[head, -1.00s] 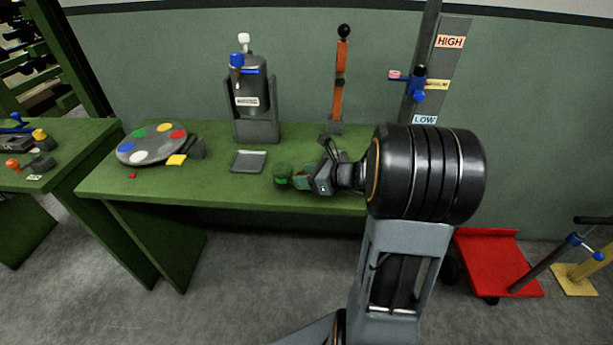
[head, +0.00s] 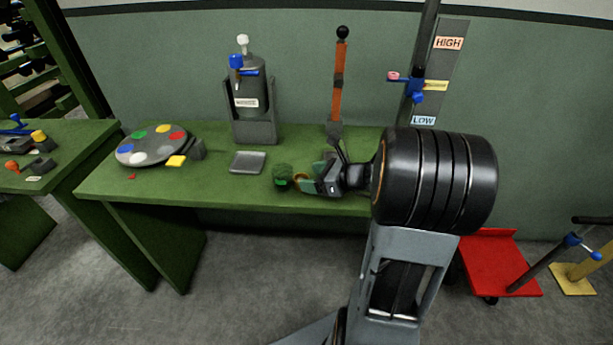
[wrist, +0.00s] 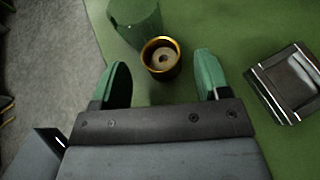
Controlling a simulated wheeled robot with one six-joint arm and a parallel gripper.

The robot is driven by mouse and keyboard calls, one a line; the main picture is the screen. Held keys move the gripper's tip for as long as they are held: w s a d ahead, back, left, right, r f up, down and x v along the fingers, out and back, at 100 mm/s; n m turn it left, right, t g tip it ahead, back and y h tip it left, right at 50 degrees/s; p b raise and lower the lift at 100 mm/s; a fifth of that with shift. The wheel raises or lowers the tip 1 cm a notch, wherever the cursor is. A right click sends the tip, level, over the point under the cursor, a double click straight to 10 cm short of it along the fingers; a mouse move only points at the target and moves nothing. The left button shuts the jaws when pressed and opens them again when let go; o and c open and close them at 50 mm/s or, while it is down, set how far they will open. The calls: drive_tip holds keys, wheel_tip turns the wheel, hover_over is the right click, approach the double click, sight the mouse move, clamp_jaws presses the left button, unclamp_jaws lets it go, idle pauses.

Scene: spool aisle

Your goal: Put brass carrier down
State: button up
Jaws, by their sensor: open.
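The brass carrier (wrist: 161,58) is a small round cup with a bright brass rim and a pale ringed core inside. It appears to stand upright on the green bench, and its brass edge also shows in the head view (head: 301,182). My gripper (wrist: 164,78) is open, its two green fingers spread wide. The carrier lies ahead of the gap between the fingertips, apart from both. In the head view my gripper (head: 315,178) is low over the bench, just right of the carrier, and partly covers it.
A green cylinder (head: 283,176) stands close beside the carrier. A grey square tray (head: 248,162) lies left of it on the bench (head: 225,188). A dispenser (head: 252,100) and an orange lever (head: 339,80) stand behind. A disc with coloured spots (head: 150,146) is at left.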

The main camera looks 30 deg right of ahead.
drive_tip(key=p+v, duration=0.1)
drive_tip(key=v, duration=0.7)
drive_tip(key=shift+s+d+r, duration=0.1)
drive_tip(key=shift+s+r, duration=0.05)
drive_tip(key=shift+s+a+r+n+g, duration=0.1)
drive_tip(key=shift+s+a+n+g, duration=0.05)
drive_tip(key=shift+a+n+g, duration=0.15)
drive_tip(key=s+a+n+g+h, duration=0.3)
drive_tip(key=a+n, duration=0.4)
drive_tip(key=n, duration=0.7)
drive_tip(key=s+a+f+n+g+h, duration=0.1)
drive_tip(key=s+a+n+g+h, duration=0.3)
drive_tip(key=n, duration=0.9)
drive_tip(key=s+a+h, duration=0.1)
drive_tip(key=a, duration=0.2)
drive_tip(key=shift+f+n, duration=0.3)
drive_tip(key=shift+n, duration=0.1)
drive_tip(key=shift+a, duration=0.1)
wheel_tip(320, 180, up, 11)
drive_tip(key=p, duration=1)
drive_tip(key=shift+s, duration=0.25)
drive_tip(key=shift+a+r, duration=0.1)
drive_tip(key=shift+r, duration=0.05)
